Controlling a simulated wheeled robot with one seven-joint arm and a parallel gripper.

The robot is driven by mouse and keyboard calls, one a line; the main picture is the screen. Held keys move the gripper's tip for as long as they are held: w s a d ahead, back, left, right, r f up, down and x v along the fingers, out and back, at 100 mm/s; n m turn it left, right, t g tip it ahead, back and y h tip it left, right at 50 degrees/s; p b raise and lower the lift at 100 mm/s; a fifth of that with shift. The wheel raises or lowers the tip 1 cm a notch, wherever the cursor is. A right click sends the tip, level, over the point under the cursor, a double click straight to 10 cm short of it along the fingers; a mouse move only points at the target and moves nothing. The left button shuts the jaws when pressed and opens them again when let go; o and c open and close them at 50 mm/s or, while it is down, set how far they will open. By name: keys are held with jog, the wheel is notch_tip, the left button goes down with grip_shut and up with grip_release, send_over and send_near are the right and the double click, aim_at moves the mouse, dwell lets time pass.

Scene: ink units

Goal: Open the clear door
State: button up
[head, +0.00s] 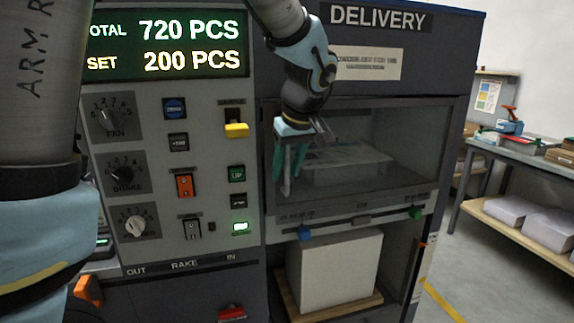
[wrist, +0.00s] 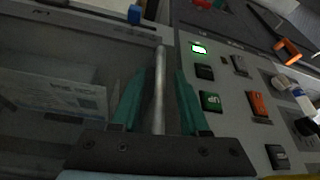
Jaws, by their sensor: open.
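The clear door (head: 405,150) is a see-through panel in a dark frame under the DELIVERY sign, and it looks closed. A metal bar handle stands upright at its left side and shows in the wrist view (wrist: 159,85). My gripper (head: 289,172) is at the left edge of the door, with its teal fingers pointing down. In the wrist view the fingers are apart, one on each side of the bar, with a gap to it. Behind the door a clear tray (head: 345,172) is partly visible.
Left of the door is a control panel (head: 212,215) with knobs, switches and a lit display (head: 165,45). Below the door, a white block (head: 335,270) sits on a wooden board in an open bay. A workbench (head: 520,150) stands at right beyond clear floor.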

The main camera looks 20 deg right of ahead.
jog(key=shift+c, duration=0.3)
grip_shut()
dwell(1.1)
